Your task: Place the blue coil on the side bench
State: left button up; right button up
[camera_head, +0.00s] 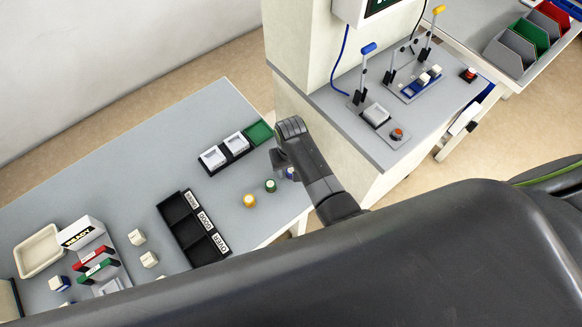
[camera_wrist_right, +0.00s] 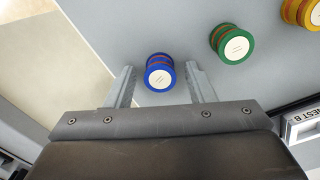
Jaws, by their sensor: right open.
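The blue coil (camera_wrist_right: 159,72) stands on the grey bench top (camera_head: 130,140), its pale round label facing up. In the head view the coil (camera_head: 291,173) is partly hidden by my right arm. My right gripper (camera_wrist_right: 160,67) is open, with one finger on each side of the coil in the wrist view; I cannot tell whether either touches it. In the head view the right gripper (camera_head: 282,160) is over the bench's right end. A green coil (camera_head: 270,185) and a yellow coil (camera_head: 249,200) stand left of the blue one. My left gripper is not in view.
A black divided tray (camera_head: 178,212), white boxes with a green tray (camera_head: 259,133), and a cream tray (camera_head: 38,250) occupy this bench. A control counter (camera_head: 345,125) with levers stands to the right. A further table (camera_head: 470,22) holds coloured bins. The bench's upper middle is clear.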

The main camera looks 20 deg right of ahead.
aim_at(291, 170)
notch_tip(291, 170, up, 12)
jog(key=shift+r, duration=0.15)
dwell(0.5)
dwell(0.4)
